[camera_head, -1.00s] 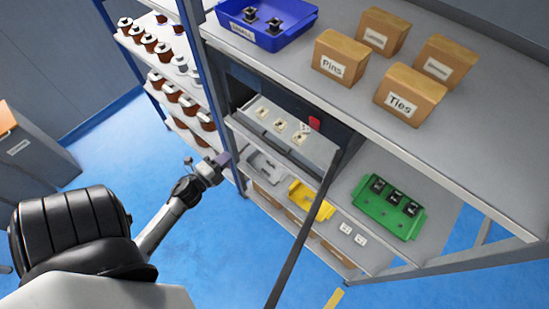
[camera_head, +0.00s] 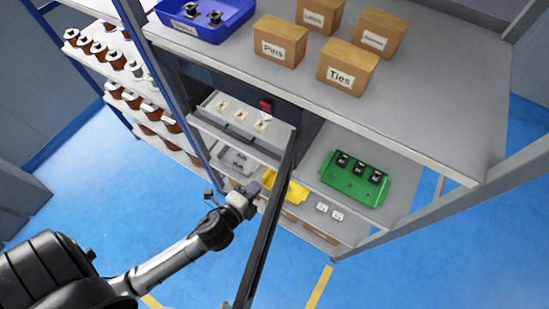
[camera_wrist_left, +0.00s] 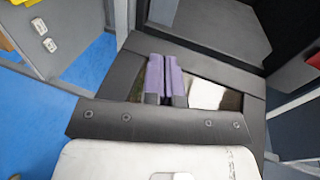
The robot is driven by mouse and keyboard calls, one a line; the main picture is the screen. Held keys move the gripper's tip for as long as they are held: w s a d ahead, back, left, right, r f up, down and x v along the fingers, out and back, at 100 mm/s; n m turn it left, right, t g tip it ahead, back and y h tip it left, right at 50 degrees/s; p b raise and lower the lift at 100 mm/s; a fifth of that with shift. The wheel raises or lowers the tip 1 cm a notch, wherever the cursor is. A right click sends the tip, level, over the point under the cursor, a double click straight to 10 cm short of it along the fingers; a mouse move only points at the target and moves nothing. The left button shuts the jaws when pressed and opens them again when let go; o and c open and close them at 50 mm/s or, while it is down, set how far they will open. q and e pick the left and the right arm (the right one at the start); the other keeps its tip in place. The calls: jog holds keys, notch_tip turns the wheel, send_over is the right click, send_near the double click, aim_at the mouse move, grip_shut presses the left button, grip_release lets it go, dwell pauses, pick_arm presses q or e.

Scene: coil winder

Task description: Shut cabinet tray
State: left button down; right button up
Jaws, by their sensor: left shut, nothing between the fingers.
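The cabinet tray (camera_head: 275,150) is a grey drawer holding several small pale parts. In the head view it stands pulled out of the dark cabinet compartment under the worktop. My left gripper (camera_head: 253,188) is shut and empty, below and in front of the tray's front edge in the picture, apart from it as far as I can tell. In the left wrist view its purple fingers (camera_wrist_left: 165,78) are together with nothing between them. The tray is not clearly identifiable in that view. My right gripper is not in view.
A long dark upright panel (camera_head: 262,232) stands close right of my left gripper, seen nearly edge-on. Lower shelves hold a yellow bin (camera_head: 292,190) and a green tray (camera_head: 345,187). A blue bin (camera_head: 232,22) and cardboard boxes are on top. The blue floor at front left is free.

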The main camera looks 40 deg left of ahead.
pick_arm(q)
send_near(279, 153)
jog(key=shift+y, duration=0.4)
jog(key=x, duration=0.5)
jog(key=shift+w+d+f, duration=0.25)
jog(key=shift+w, duration=0.8)
jog(key=shift+g, duration=0.3)
